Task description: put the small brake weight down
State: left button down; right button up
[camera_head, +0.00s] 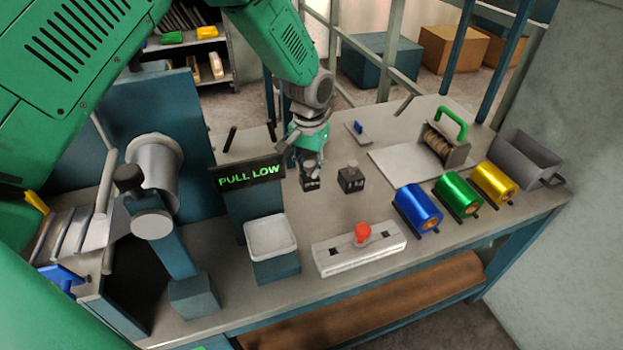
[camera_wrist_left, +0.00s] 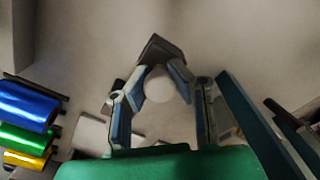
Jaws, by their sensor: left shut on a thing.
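My left gripper (camera_head: 309,161) reaches down over the bench and is shut on the small brake weight (camera_head: 310,184), a dark block with pale marks. In the left wrist view, my left gripper (camera_wrist_left: 163,80) has its fingers around the pale round knob of the small brake weight (camera_wrist_left: 158,49). I cannot tell whether its base touches the bench top. A similar, slightly larger dark weight (camera_head: 351,180) with a grey knob stands just to its right, apart from it. My right gripper is not in view.
A lit sign (camera_head: 248,174) reads "PULL LOW". A white tray (camera_head: 270,236) on a block and a white slotted unit with a red knob (camera_head: 361,234) stand in front. Blue (camera_head: 417,207), green (camera_head: 458,193) and gold (camera_head: 494,181) foil rolls lie right.

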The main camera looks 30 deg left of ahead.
aim_at(310, 171)
pick_arm(q)
jog(key=f, duration=0.3)
jog(key=shift+d, duration=0.3)
jog(key=shift+d+f, duration=0.1)
jog(key=c, duration=1.5)
grip_release()
jog(key=shift+a+f, duration=0.2)
jog(key=shift+a, duration=0.05)
jog(key=shift+o, duration=0.2)
notch_tip(310, 171, up, 12)
jog(key=shift+d+r+p, duration=0.15)
jog(key=shift+p, duration=0.35)
